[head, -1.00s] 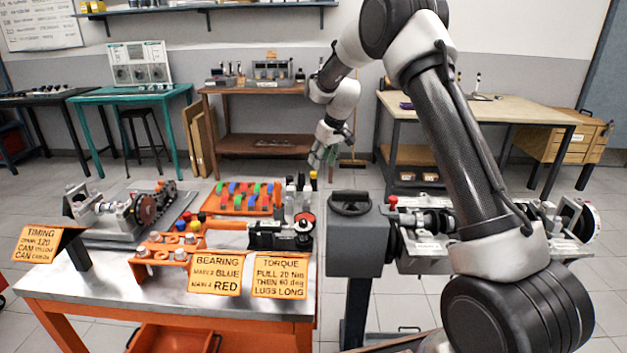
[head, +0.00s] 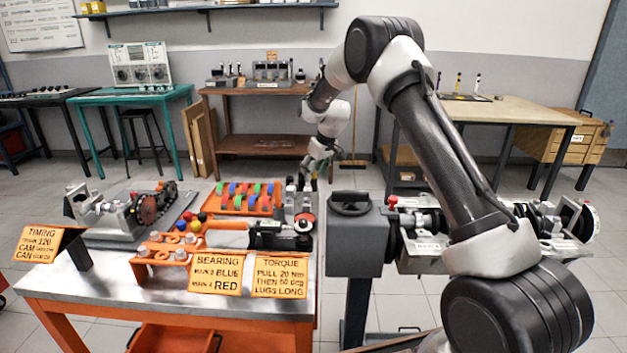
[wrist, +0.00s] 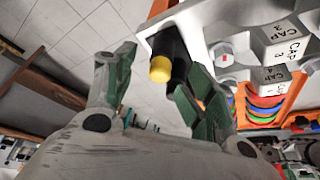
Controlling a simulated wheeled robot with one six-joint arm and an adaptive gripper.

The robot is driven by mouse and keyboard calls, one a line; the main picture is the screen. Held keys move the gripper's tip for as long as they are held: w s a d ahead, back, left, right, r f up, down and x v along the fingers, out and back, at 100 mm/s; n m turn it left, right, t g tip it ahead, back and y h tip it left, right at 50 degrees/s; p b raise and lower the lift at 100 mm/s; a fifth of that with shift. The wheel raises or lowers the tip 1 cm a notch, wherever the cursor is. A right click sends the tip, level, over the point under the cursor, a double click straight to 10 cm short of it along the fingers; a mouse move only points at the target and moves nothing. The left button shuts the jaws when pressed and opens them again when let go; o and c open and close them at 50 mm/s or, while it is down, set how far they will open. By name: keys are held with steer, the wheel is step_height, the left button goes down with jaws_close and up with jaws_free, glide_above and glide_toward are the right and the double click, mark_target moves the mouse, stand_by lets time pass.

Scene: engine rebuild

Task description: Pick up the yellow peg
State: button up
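The yellow peg, black with a yellow tip, shows in the wrist view (wrist: 161,66), beside the edge of a pale grey block. In the head view only a small part of its yellow (head: 314,185) shows under my gripper (head: 318,168), at the back right of the steel-topped table. In the wrist view my gripper (wrist: 152,82) is open, one finger to the left of the peg and one to its right. The peg appears between or just beyond the fingertips; I see no clear contact. A second dark shape lies right behind the peg.
An orange tray (head: 237,209) of coloured pieces stands left of my gripper. Small light bottles stand close by. Grey blocks marked CAP (wrist: 283,50) are near the right finger in the wrist view. A grey pedestal (head: 352,250) stands right of the table.

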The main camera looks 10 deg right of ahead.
mark_target(315, 173)
steer(key=shift+d+f, duration=0.1)
steer(key=shift+f, duration=0.1)
jaws_close()
step_height(315, 173, up, 10)
steer(key=shift+r, duration=0.15)
stand_by(0.3)
